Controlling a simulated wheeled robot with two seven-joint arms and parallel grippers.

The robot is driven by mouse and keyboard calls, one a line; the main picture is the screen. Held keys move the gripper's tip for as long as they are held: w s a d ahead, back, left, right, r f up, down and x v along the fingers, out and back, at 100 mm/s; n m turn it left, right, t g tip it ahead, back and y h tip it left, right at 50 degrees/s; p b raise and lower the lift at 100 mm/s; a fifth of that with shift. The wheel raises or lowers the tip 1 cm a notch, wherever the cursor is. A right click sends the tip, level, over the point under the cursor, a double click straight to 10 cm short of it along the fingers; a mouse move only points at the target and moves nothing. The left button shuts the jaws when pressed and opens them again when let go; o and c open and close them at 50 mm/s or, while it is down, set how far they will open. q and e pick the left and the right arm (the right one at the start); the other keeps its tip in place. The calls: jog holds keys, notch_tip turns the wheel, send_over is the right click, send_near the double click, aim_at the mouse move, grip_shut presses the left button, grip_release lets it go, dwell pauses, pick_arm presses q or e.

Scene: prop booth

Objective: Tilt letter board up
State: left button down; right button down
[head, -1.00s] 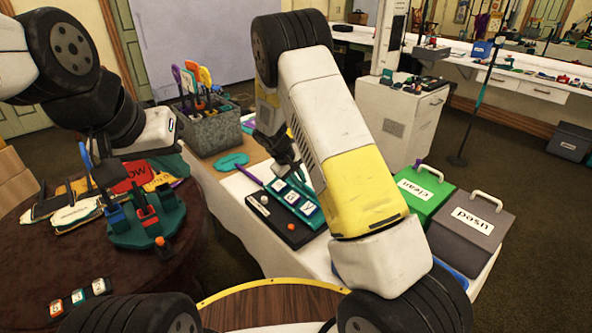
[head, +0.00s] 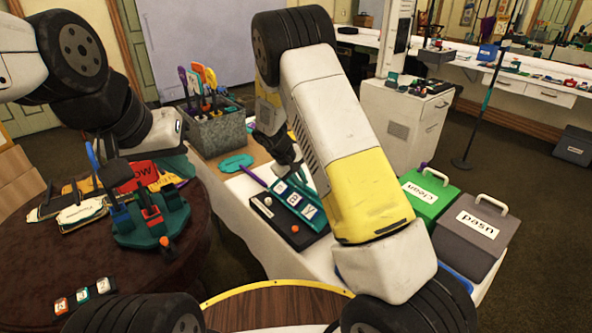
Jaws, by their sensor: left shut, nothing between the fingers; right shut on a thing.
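The letter board (head: 292,202) is a teal strip with several white letter tiles, lying along a dark base on the white-covered table. The strip looks slanted, but its exact angle is hard to tell. My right gripper (head: 291,163) is at the strip's far end, shut on its edge; the fingertips are partly hidden by my forearm and the contact is small in view. My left gripper (head: 110,174) is shut and empty over the round table, by the teal stand; its fingers are hard to separate from the things behind.
A teal stand (head: 150,232) with clips and several colored signs (head: 80,214) are on the dark round table (head: 170,280). A grey bin (head: 218,132) of tools stands behind the board. Green (head: 428,198) and grey (head: 478,232) lidded boxes stand to the right.

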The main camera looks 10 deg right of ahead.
jog(key=shift+s+a+f, duration=0.45)
jog(key=shift+a+f, duration=0.05)
jog(key=c, duration=1.5)
grip_release()
jog(key=shift+w+r, duration=0.1)
jog(key=shift+w, duration=0.05)
jog(key=shift+w+d+r, duration=0.1)
jog(key=shift+d+r, duration=0.05)
jog(key=shift+r, duration=0.1)
jog(key=v, duration=0.7)
jog(key=shift+r, duration=0.2)
